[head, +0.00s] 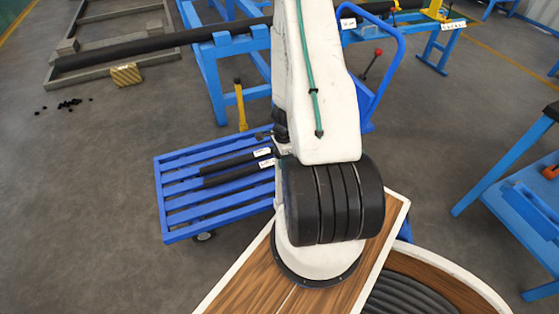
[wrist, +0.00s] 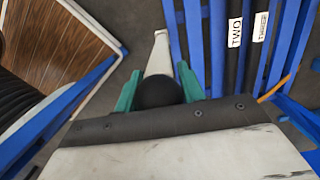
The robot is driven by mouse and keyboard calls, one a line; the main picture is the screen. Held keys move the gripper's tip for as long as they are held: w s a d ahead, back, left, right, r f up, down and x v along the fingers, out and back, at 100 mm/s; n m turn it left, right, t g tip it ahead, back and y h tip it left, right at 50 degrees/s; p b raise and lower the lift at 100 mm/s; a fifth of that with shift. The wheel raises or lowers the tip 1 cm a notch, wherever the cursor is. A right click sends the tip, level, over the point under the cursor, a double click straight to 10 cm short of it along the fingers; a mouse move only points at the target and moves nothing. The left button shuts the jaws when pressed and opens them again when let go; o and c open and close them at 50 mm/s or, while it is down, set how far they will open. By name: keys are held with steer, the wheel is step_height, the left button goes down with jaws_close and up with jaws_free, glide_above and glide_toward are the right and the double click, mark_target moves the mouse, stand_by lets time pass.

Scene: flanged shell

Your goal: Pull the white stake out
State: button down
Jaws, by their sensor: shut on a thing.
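The white stake (wrist: 159,56) shows in the wrist view as a pale tapering post with a round black top (wrist: 160,92). My gripper (wrist: 159,86) has its two green fingers on either side of the black top and is shut on the stake. The stake runs away from the gripper toward the grey floor. I cannot tell whether its far end is in or clear of its seat. In the head view my white arm hides the gripper and the stake.
A blue slatted cart (head: 180,212) carries black bars labelled "TWO" (wrist: 234,45) and another word, close to the gripper's right in the wrist view. A wood-topped platform with a white edge (head: 240,285) is near my arm. A yellow stake (head: 240,105) stands behind the cart.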

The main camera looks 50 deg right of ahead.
steer(key=shift+r, duration=3.2)
